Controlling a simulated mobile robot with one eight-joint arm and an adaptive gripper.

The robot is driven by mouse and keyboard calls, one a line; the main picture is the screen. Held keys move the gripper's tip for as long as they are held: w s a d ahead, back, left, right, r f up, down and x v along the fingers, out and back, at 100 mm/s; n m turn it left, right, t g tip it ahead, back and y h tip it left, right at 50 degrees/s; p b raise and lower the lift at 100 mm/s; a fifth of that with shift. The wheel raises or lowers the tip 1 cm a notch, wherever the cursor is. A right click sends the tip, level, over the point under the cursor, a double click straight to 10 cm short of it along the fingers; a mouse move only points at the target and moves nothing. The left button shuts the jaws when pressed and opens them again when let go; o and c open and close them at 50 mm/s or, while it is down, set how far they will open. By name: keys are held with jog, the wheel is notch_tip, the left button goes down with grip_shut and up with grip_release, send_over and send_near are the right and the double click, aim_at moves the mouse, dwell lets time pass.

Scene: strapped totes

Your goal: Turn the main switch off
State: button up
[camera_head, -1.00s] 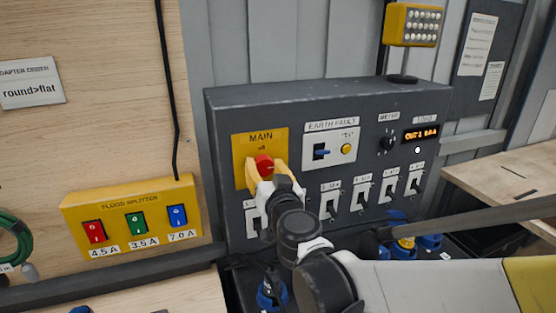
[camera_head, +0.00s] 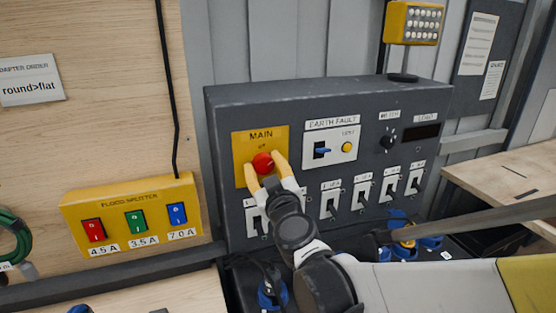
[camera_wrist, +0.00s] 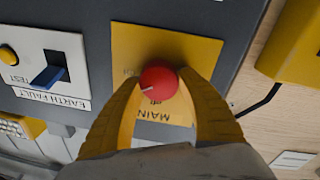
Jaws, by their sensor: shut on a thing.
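The main switch is a round red knob (camera_head: 263,163) on a yellow plate (camera_head: 240,148) marked MAIN, at the left of a dark grey panel box. My gripper (camera_head: 265,168) is shut on the knob, with one yellow finger on each side. In the wrist view the knob (camera_wrist: 158,82) sits between the tips of my gripper (camera_wrist: 160,85). Its white mark points left and slightly down in that view. The load display (camera_head: 421,132) at the panel's upper right is dark.
The earth fault switch (camera_head: 321,150) is right of the knob, and a row of breaker switches (camera_head: 362,192) is below it. A yellow flood splitter box (camera_head: 135,240) is on the wooden wall at left. Blue sockets (camera_head: 430,242) stand below the panel at right.

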jog(key=n, duration=0.7)
jog(key=shift+f+y, duration=0.1)
jog(key=shift+y, duration=0.3)
jog(key=n, duration=0.5)
jog(key=shift+a+y+b, duration=0.1)
jog(key=shift+y+b, duration=0.2)
jog(key=shift+y, duration=0.1)
jog(key=shift+f+n, duration=0.1)
jog(key=shift+n, duration=0.3)
jog(key=o, duration=1.2)
jog(key=v, duration=1.2)
